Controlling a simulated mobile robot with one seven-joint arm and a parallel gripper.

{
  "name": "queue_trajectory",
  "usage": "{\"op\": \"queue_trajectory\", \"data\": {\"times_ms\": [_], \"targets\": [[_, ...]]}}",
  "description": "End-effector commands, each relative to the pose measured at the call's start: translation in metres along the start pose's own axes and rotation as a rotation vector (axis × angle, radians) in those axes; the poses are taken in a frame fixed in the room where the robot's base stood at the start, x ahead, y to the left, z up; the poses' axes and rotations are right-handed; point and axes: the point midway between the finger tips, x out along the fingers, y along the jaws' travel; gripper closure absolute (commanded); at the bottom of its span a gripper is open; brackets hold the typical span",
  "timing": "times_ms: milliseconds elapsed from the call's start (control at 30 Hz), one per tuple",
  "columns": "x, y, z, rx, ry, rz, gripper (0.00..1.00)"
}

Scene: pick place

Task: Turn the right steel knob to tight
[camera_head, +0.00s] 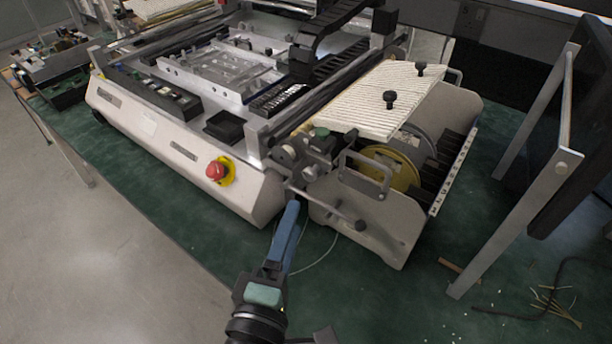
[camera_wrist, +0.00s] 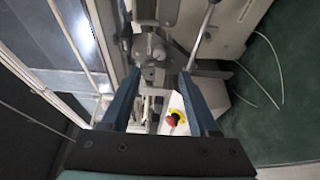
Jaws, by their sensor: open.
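A small round steel knob (camera_head: 286,155) sits on the front corner of the machine, left of a dark bracket assembly. In the wrist view a round metal knob fitting (camera_wrist: 148,48) shows just beyond my fingertips; I cannot tell for certain that it is the same knob. My gripper (camera_head: 293,204) has blue fingers and reaches up from below, in front of the machine. In the wrist view its fingers (camera_wrist: 158,77) are apart with nothing held between them. I cannot tell whether either finger touches the fitting. No tightness marking is readable.
A steel rod lever (camera_head: 330,206) with a dark end juts out right of my fingers, also in the wrist view (camera_wrist: 203,35). A red emergency button (camera_head: 216,170) is to the left. A white ribbed cover (camera_head: 375,98) carries two black knobs. Green bench surface (camera_head: 330,290) lies below.

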Motion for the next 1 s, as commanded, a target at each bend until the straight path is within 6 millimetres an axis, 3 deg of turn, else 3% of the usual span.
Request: {"op": "queue_trajectory", "data": {"times_ms": [200, 500, 900, 1000], "targets": [[0.044, 0.004, 0.001, 0.000, -0.003, 0.003, 0.39], [0.084, 0.002, 0.001, 0.001, -0.001, 0.002, 0.39], [0.091, 0.001, 0.001, 0.001, -0.001, 0.000, 0.39], [0.091, 0.001, 0.001, 0.001, -0.001, 0.000, 0.53]]}}
